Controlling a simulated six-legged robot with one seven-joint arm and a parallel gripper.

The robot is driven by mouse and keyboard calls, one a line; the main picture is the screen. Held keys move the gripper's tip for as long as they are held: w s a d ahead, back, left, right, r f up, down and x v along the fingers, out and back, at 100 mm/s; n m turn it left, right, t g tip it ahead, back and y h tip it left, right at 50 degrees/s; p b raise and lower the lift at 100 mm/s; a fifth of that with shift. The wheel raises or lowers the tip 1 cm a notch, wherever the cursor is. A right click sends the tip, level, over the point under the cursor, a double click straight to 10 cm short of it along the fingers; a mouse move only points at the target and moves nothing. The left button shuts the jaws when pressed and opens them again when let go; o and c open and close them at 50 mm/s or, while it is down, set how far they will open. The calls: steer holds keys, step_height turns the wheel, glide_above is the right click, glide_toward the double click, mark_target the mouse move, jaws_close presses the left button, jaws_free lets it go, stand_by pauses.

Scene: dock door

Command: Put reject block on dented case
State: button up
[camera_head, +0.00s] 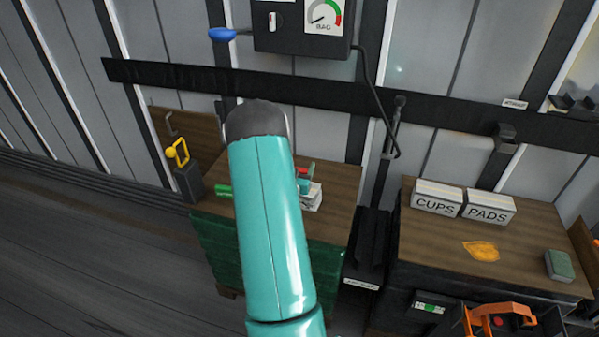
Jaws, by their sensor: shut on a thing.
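My teal arm crosses the middle of the view and hides much of the left wooden-topped stand. A small part of my gripper (304,181) shows at the arm's right edge. It is shut on a small red piece (311,168), which looks like the reject block and is mostly hidden. A white case (313,199) stands just below it on the stand, partly covered by my arm. It may be the dented case; no dent can be made out. I cannot tell whether the block touches it.
The left stand (335,220) also holds a green item (224,191). A yellow-handled tool (178,153) is beside it. A gauge box (303,28) hangs above.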

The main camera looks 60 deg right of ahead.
steer(key=shift+a+f, duration=0.1)
steer(key=shift+f, duration=0.9)
steer(key=shift+f, duration=0.2)
steer(key=o, duration=1)
